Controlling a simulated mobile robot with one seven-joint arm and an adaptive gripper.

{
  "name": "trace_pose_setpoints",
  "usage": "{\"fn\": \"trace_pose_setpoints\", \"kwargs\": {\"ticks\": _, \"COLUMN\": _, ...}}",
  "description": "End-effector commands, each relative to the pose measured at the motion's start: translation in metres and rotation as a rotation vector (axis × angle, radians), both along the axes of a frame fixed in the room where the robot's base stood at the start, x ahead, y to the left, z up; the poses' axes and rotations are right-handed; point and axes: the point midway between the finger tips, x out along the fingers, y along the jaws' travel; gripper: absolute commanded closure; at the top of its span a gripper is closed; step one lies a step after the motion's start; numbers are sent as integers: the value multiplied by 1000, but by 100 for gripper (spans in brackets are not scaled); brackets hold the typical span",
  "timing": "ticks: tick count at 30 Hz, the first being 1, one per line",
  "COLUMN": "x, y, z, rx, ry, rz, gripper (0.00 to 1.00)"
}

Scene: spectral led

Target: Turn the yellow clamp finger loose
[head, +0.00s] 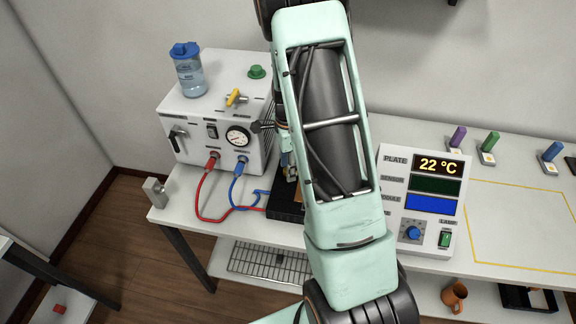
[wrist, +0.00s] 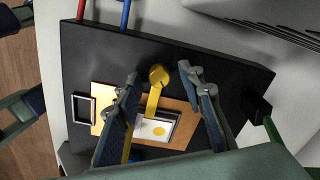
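The yellow clamp finger (wrist: 153,101) shows in the wrist view, with a round pivot end at the top and a narrow bar reaching down over a copper-coloured plate (wrist: 177,109). The bar's lower end lies at a framed light window with a yellow spot. The plate sits on a black block (wrist: 230,75). My gripper (wrist: 159,74) is open, with one blue-grey finger on each side of the clamp finger. Visible gaps separate both fingers from it in the picture; I cannot tell their height above the plate. In the head view my arm hides the clamp finger and most of the block (head: 286,207).
A white instrument box (head: 205,125) with a gauge and yellow lever stands at the left. Red (head: 200,192) and blue (head: 234,188) hoses run from it towards the block. A control panel (head: 421,200) reading 22 °C is right of my arm. A yellow-outlined area further right is clear.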

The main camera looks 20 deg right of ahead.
Motion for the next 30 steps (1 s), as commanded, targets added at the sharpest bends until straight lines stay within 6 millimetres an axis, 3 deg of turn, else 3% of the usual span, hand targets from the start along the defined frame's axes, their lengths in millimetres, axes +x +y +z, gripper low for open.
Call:
{"fn": "trace_pose_setpoints", "kwargs": {"ticks": 5, "x": 0, "y": 0, "z": 0, "rx": 0, "ry": 0, "rz": 0, "gripper": 64}}
{"fn": "trace_pose_setpoints", "kwargs": {"ticks": 15, "x": 0, "y": 0, "z": 0, "rx": 0, "ry": 0, "rz": 0, "gripper": 100}}
{"fn": "trace_pose_setpoints", "kwargs": {"ticks": 30, "x": 1, "y": 0, "z": -1, "rx": 0, "ry": -1, "rz": 119, "gripper": 100}}
